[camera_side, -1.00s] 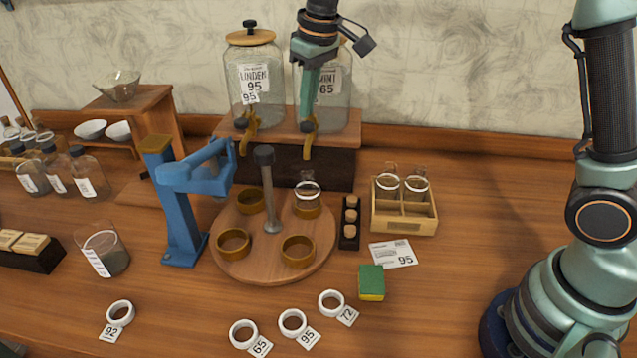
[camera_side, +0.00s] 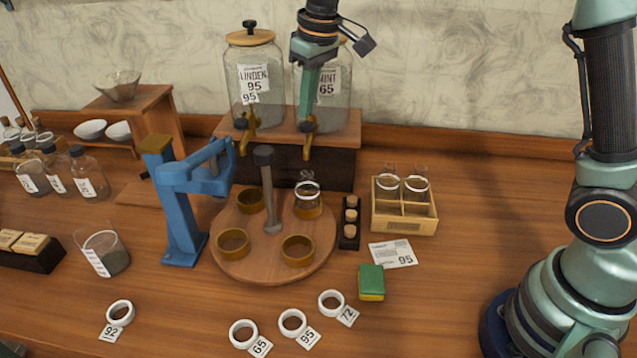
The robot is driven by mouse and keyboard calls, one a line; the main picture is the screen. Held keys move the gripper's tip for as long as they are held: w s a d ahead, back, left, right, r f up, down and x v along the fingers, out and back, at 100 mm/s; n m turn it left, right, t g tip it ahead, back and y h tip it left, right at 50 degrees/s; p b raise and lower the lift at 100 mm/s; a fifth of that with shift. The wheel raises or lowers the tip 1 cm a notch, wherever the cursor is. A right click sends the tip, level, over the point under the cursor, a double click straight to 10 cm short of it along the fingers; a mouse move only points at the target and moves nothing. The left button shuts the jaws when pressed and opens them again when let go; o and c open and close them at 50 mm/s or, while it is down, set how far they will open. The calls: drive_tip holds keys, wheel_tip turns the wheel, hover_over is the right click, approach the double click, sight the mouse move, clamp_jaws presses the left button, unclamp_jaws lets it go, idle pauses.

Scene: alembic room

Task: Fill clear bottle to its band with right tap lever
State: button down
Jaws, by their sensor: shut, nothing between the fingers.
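The clear bottle (camera_side: 307,197) stands upright in a brown ring holder at the back right of the round wooden turntable (camera_side: 270,268), below the right tap (camera_side: 308,149). A white band circles its upper body. Its lower part looks amber, but I cannot clearly separate liquid from the holder. The right tap is on the glass jar labelled MINT 65 (camera_side: 337,88). My gripper (camera_side: 306,118) is shut and empty, pointing down in front of this jar, its tip at the top of the right tap. It hides the lever, so contact is not clear.
The left tap (camera_side: 248,125) on the LINDEN jar (camera_side: 255,95) is close by. A blue press-like stand (camera_side: 180,210) is left of the turntable. A wooden crate (camera_side: 405,222) with two bottles, a dark cork holder (camera_side: 349,238) and a sponge (camera_side: 371,281) are to the right.

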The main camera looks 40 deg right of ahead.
sight(307, 124)
drive_tip(key=shift+f, duration=0.15)
drive_tip(key=shift+f, duration=1.2)
drive_tip(key=shift+s+f, duration=0.1)
drive_tip(key=shift+f, duration=0.1)
idle(0.4)
idle(0.8)
